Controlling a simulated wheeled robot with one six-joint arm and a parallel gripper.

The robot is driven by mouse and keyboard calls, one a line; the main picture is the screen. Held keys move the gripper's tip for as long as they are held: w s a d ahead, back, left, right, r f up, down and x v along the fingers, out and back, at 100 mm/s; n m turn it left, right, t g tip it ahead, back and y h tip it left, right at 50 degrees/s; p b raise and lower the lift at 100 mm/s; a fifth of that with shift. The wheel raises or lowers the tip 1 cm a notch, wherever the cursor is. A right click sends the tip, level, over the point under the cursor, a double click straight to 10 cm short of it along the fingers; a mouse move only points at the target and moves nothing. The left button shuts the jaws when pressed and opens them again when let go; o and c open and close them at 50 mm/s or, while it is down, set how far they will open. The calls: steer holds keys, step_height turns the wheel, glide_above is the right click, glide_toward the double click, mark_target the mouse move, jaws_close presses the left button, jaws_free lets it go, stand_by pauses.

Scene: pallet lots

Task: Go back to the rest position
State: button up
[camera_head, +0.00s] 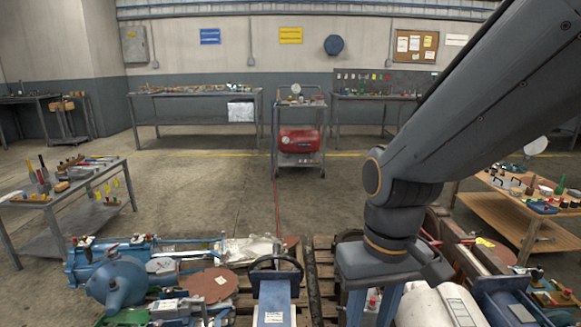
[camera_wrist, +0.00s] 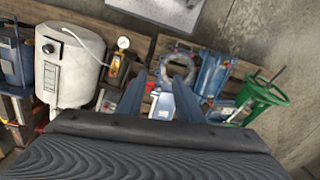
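My gripper (camera_head: 371,312) points down over the pallet lots at the lower right of the head view, with its two blue-grey fingers spread apart. In the wrist view my gripper (camera_wrist: 158,92) also shows its fingers apart, with nothing visibly held between them. Machine parts lie beyond the fingertips, among them a grey-blue flanged part (camera_wrist: 179,68). The fingertips are cut off at the bottom of the head view.
A white tank (camera_head: 440,306) lies right of my gripper and a blue pump (camera_head: 117,283) lies left. Wooden pallets (camera_head: 322,268) lie under the parts. Side tables stand left (camera_head: 70,188) and right (camera_head: 520,205). A cart with a red tank (camera_head: 300,141) stands behind open floor.

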steer(key=d+r+m+p, duration=0.2)
steer(key=d+r+p, duration=0.4)
steer(key=p, duration=0.5)
steer(key=shift+s+d+r+p, duration=0.3)
steer(key=shift+s+d+r, duration=0.05)
steer(key=shift+r, duration=0.15)
